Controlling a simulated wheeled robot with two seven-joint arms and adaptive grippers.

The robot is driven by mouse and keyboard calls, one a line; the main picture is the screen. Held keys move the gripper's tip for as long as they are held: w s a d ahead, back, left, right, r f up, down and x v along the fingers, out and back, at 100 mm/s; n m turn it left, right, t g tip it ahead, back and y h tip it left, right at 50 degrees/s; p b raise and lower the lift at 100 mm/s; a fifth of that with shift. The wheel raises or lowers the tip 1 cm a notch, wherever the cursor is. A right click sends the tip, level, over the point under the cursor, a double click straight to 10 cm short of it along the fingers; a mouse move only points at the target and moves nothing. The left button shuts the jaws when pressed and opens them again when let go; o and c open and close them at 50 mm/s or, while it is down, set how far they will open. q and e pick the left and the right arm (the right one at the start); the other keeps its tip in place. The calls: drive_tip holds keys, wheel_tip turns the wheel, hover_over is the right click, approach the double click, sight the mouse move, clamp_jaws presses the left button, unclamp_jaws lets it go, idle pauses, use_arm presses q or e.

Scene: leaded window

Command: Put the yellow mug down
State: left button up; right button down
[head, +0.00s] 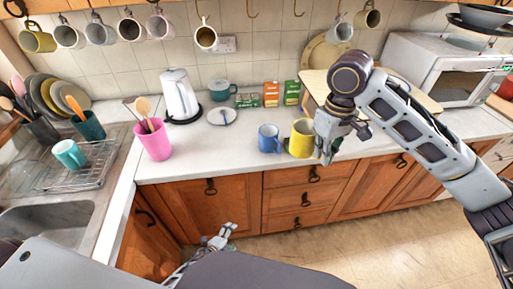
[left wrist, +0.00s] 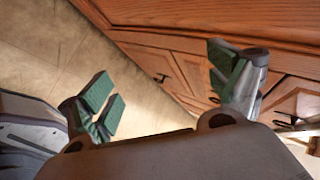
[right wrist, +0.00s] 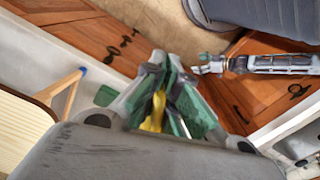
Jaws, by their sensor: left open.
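The yellow mug (head: 301,140) is upright at the front of the worktop, beside the blue mug (head: 269,138). My right gripper (head: 328,140) is at the mug's right side. In the right wrist view its green-padded fingers (right wrist: 166,100) are close together on a narrow yellow part of the mug (right wrist: 157,110); most of the mug is hidden there. I cannot tell whether the mug's base touches the worktop. My left gripper (head: 222,236) is low in front of the cabinets, and in the left wrist view its fingers (left wrist: 162,85) are wide apart and empty.
The white worktop (head: 225,150) has free room left of the blue mug. A pink utensil pot (head: 154,144), kettle (head: 180,97), small plate (head: 221,117), teal mug (head: 219,91) and small boxes (head: 271,94) stand around it. A wooden board (head: 316,84) and microwave (head: 440,70) are at right.

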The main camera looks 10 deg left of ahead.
use_arm(q)
drive_tip(key=w+d+r+m+t+h, duration=0.1)
drive_tip(key=w+d+r+m+h, duration=0.1)
drive_tip(key=w+d+r+m, duration=0.3)
drive_tip(key=w+r+m+h, duration=0.1)
drive_tip(key=r+m, duration=0.2)
drive_tip(key=r, duration=0.4)
drive_tip(key=m+g+h, duration=0.3)
drive_tip(key=m+h, duration=0.7)
drive_tip(key=m, duration=1.2)
approach(292, 142)
drive_tip(key=shift+a, duration=0.15)
drive_tip(key=shift+w+d+y, duration=0.1)
drive_tip(key=shift+d+y, duration=0.1)
drive_tip(key=shift+y, duration=0.1)
drive_tip(key=shift+x, duration=5.85)
drive_tip(key=shift+r, duration=0.1)
